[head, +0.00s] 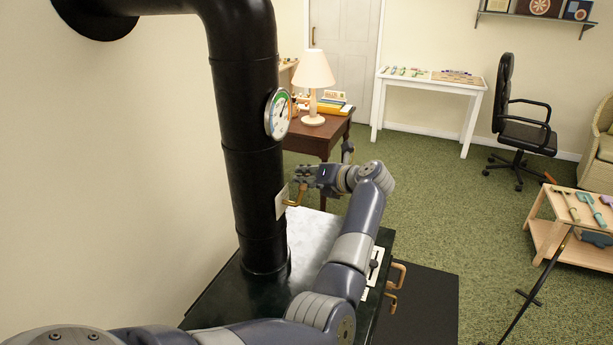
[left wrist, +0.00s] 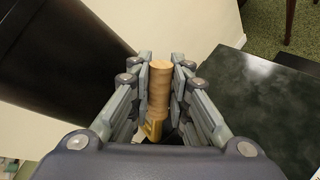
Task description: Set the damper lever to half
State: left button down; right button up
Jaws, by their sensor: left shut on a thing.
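The damper lever (head: 297,197) comes out of a pale plate (head: 281,205) on the side of the black stove pipe (head: 255,165). Its brass-coloured arm shows just below my left gripper (head: 300,178). In the left wrist view, the lever's round wooden handle (left wrist: 159,85) lies between the two fingers of my left gripper (left wrist: 160,80), which are shut on it. The fingers hide part of the handle in the head view. I cannot read any position marks on the plate. My right gripper is in neither view.
A round dial gauge (head: 278,114) sits on the pipe above the lever. The dark stove top (head: 310,235) lies below, with brass handles (head: 397,275) at its front. A wooden side table (head: 335,133) with a lamp (head: 314,75) stands behind. Green carpet (head: 440,190) is open to the right.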

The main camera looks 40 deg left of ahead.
pick_arm(q)
jog(key=shift+s+d+f, duration=0.1)
jog(key=shift+f, duration=0.2)
jog(key=c, duration=1.5)
grip_release()
notch_tip(320, 180, up, 10)
jog(key=shift+s+d+f, duration=0.1)
jog(key=shift+s, duration=0.05)
jog(key=shift+s+r, duration=0.1)
jog(key=shift+r, duration=0.35)
jog(key=shift+c, duration=0.2)
